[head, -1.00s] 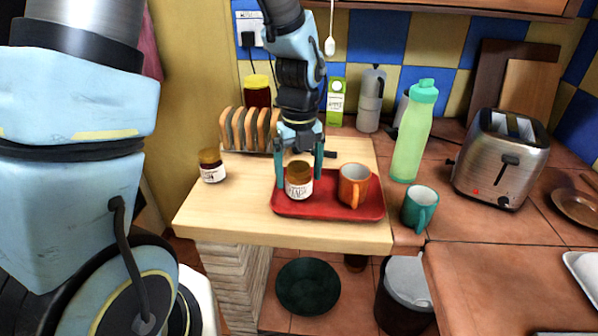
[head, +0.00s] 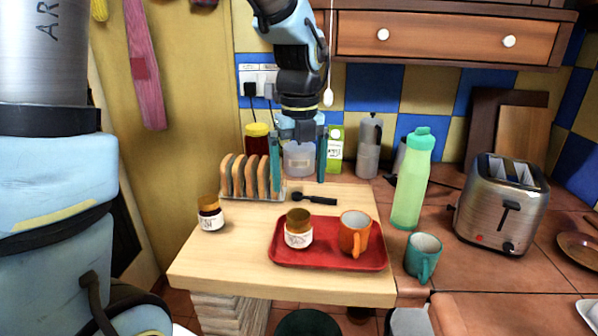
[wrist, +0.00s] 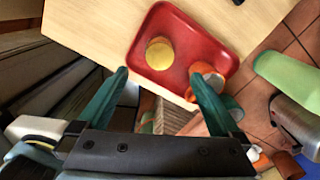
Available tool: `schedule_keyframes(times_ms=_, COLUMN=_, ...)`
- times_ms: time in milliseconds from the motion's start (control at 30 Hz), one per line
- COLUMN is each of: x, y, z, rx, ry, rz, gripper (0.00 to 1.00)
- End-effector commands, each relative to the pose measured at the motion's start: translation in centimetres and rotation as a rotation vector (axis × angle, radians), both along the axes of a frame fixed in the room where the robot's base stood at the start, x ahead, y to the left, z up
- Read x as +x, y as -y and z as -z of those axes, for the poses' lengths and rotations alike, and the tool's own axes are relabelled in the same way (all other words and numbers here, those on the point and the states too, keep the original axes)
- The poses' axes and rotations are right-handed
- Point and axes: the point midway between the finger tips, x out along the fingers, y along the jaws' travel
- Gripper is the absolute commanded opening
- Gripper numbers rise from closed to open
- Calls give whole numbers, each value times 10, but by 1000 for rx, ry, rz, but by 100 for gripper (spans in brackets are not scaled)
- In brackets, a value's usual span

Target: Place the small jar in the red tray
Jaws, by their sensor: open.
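A small jar (head: 299,229) with a brown-gold lid and white label stands upright in the left part of the red tray (head: 325,259). Its lid (wrist: 159,53) shows from above in the wrist view, inside the tray (wrist: 195,38). A similar small jar (head: 210,214) with dark contents stands on the wooden counter, left of the tray. My gripper (head: 299,181) is open and empty, raised above and apart from the jar in the tray. In the wrist view its two fingers (wrist: 158,72) are spread wide.
An orange mug (head: 355,233) stands in the tray's right part, close beside the jar. A teal mug (head: 423,256) and green bottle (head: 412,180) stand right of the tray. A toast rack (head: 249,178) and black utensil (head: 313,198) lie behind. The counter's front-left is clear.

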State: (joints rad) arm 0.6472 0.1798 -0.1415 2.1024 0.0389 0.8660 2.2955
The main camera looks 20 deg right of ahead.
Motion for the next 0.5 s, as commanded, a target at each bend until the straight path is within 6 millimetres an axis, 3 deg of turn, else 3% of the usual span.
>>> schedule_keyframes(times_ms=333, x=1, y=-4, z=-9, rx=-1, ry=0, rz=-44, gripper=100)
schedule_keyframes(times_ms=500, x=15, y=-37, z=1, rx=-14, ry=13, rz=-402, gripper=100)
